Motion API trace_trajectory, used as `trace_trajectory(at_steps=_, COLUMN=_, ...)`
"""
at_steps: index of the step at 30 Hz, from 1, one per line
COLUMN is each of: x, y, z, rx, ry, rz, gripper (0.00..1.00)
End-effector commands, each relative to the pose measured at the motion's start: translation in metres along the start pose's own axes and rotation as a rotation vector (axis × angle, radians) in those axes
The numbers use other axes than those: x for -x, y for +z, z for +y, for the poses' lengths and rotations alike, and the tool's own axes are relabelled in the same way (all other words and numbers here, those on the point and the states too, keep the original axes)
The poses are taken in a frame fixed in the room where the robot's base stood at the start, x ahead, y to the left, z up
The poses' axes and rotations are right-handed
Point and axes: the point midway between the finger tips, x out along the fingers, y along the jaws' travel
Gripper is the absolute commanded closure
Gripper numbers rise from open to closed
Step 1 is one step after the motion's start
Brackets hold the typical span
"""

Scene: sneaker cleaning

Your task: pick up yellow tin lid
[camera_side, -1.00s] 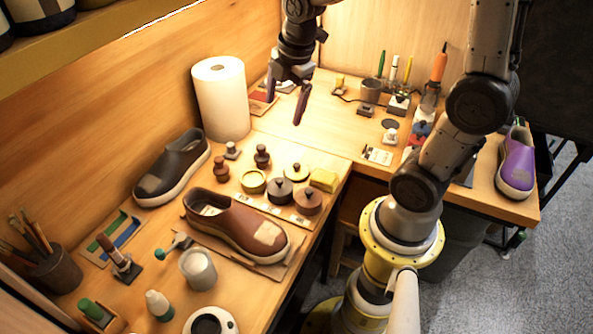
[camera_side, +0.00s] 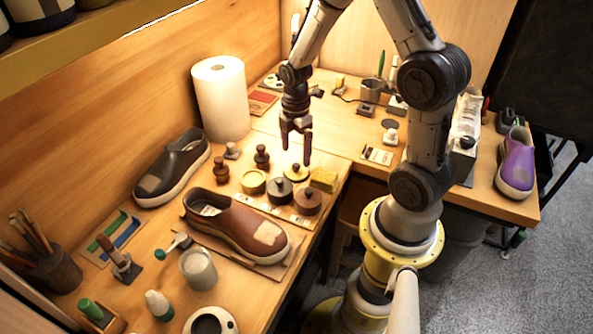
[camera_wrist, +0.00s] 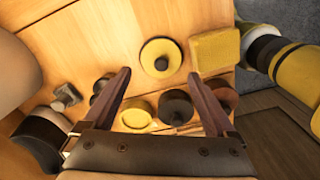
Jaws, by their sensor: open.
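The yellow tin lid (camera_side: 299,176) is a round yellow disc with a dark knob, lying on the bench among the small tins. In the wrist view the lid (camera_wrist: 148,50) lies flat just beyond my fingertips, roughly centred between them. My gripper (camera_side: 296,156) is open and empty, fingers pointing down, above the lid in the side view. It also shows in the wrist view (camera_wrist: 158,73), its two fingers spread apart. In the side view the fingers partly overlap the lid's far edge; I cannot tell the exact height gap.
A yellow sponge block (camera_side: 323,179) sits right of the lid. A yellow tin (camera_side: 252,181), a dark tin (camera_side: 280,190) and a brown tin (camera_side: 308,201) stand close by. A brown shoe (camera_side: 235,222) is in front. A paper roll (camera_side: 220,98) stands at back left.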

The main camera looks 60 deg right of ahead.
Motion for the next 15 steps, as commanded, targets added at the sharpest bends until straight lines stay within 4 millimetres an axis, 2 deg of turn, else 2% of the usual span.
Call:
trace_trajectory(at_steps=4, x=-0.011, y=0.0, z=-0.001, rx=0.0, ry=-0.003, rz=0.0, gripper=0.09)
trace_trajectory(at_steps=12, x=-0.048, y=0.001, z=-0.002, rx=0.0, ry=-0.003, rz=0.0, gripper=0.09)
trace_trajectory(at_steps=15, x=-0.053, y=0.001, z=-0.002, rx=0.0, ry=-0.002, rz=0.0, gripper=0.09)
